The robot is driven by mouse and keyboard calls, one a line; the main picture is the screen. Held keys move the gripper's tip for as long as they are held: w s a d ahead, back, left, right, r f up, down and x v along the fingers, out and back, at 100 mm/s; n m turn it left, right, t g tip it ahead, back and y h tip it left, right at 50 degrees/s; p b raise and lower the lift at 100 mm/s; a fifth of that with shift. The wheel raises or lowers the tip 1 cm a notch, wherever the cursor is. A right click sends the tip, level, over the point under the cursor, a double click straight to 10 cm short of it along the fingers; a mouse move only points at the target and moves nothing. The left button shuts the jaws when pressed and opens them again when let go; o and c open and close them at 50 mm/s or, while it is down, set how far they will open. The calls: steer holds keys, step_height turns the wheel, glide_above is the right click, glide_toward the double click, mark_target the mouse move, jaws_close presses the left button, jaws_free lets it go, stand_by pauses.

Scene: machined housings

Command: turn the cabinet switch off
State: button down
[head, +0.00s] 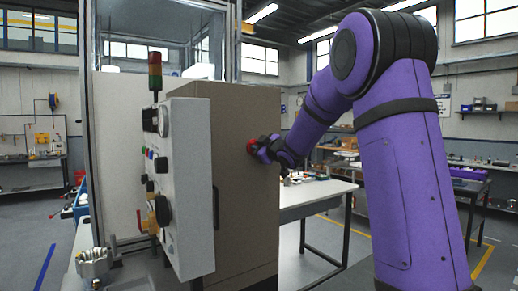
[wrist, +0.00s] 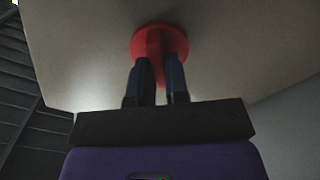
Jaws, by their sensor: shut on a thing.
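The cabinet switch is a red round knob with a raised grip bar, on the side of the beige cabinet (head: 240,110). In the wrist view the red switch (wrist: 176,40) shows its disc around my fingertips. My gripper (wrist: 157,70) has its two dark fingers shut on the switch's bar, one on each side. In the head view my purple arm reaches in from the right, and my gripper (head: 256,147) touches the cabinet side at the red switch (head: 250,146). The fingers hide part of the bar.
A grey control panel (head: 190,185) with knobs, buttons and a gauge stands left of the cabinet, with a signal light (head: 155,73) behind it. A white-topped table (head: 315,192) stands right of the cabinet. Metal parts (head: 93,263) sit at the lower left.

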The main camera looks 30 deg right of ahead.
steer(key=shift+a+f+n, duration=0.1)
steer(key=shift+f+n, duration=0.05)
steer(key=shift+n, duration=2.3)
steer(key=shift+f+n, duration=0.1)
steer(key=shift+n, duration=2.35)
steer(key=c, duration=1.1)
jaws_free()
steer(key=s, duration=1)
steer(key=shift+s, duration=0.4)
